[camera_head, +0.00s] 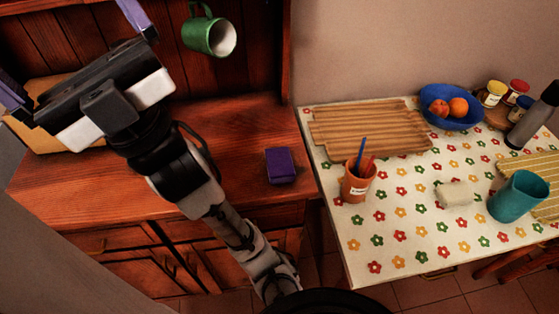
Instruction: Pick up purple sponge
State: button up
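The purple sponge (281,166) is a small dark purple block. It lies flat near the right end of the dark wood cabinet's counter (245,130). Nothing covers it. My gripper (70,50) is at the upper left, with its two purple fingers spread wide apart. It is open, and I see nothing between the fingers. It is well to the left of the sponge and points away from it, toward the back left. My arm crosses the counter to the left of the sponge.
A green mug (208,36) hangs above the counter. A light brown box (55,85) is partly hidden behind my gripper. The flowered table (400,235) on the right holds an orange cup (356,188), cutting board (365,130), blue fruit bowl (455,122), white block (455,194) and teal cup (517,197). The counter around the sponge is clear.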

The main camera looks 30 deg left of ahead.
aim_at(281, 169)
jog(key=u, duration=1.15)
jog(key=j+z, duration=0.3)
jog(key=j, duration=0.15)
jog(key=k+j+z, duration=0.15)
jog(key=j+z, duration=0.2)
jog(key=i+j, duration=0.3)
jog(key=i, duration=0.15)
